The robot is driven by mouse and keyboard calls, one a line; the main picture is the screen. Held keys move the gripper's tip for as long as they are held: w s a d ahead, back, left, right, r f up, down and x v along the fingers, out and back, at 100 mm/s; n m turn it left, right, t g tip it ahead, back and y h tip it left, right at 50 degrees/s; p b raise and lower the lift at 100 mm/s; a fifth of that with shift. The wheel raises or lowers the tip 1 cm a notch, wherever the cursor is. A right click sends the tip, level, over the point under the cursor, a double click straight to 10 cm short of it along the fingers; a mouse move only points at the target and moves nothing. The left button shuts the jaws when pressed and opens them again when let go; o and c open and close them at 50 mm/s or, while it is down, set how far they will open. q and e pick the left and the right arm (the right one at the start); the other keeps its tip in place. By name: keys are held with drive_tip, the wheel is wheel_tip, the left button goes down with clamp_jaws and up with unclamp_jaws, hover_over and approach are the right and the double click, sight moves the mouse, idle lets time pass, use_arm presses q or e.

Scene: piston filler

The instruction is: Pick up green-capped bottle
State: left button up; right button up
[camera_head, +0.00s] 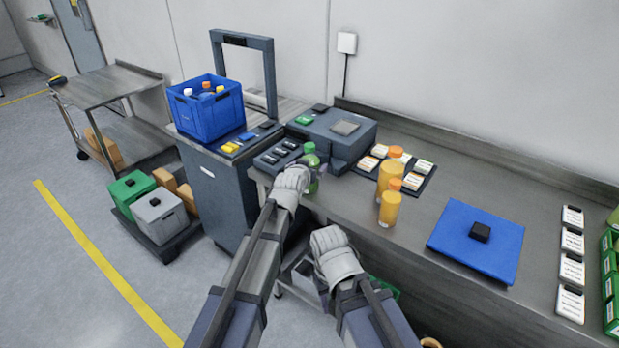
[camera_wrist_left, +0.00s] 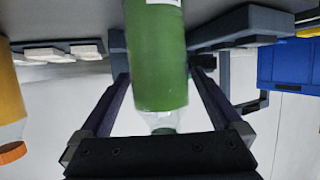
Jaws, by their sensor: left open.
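The green-capped bottle (camera_head: 311,160) stands at the front left of the grey workbench, beside the dark machine. My left gripper (camera_head: 307,174) is at the bottle and partly covers its lower half in the head view. In the left wrist view, the green bottle body (camera_wrist_left: 157,60) lies between the two dark fingers, with gaps visible on both sides. The left gripper is open around it and not closed on it. My right arm ends low in front of the bench; its gripper (camera_head: 328,238) shows only from behind and its fingers are hidden.
Orange-capped bottles (camera_head: 388,208) stand right of the green one, near a dark tray of labelled cards (camera_head: 424,166). A blue mat (camera_head: 465,250) lies farther right. A blue crate (camera_head: 208,118) with bottles sits on the left cabinet. Bench between the orange bottles and mat is clear.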

use_arm(q)
drive_tip(key=shift+s, duration=0.1)
clamp_jaws()
idle(0.7)
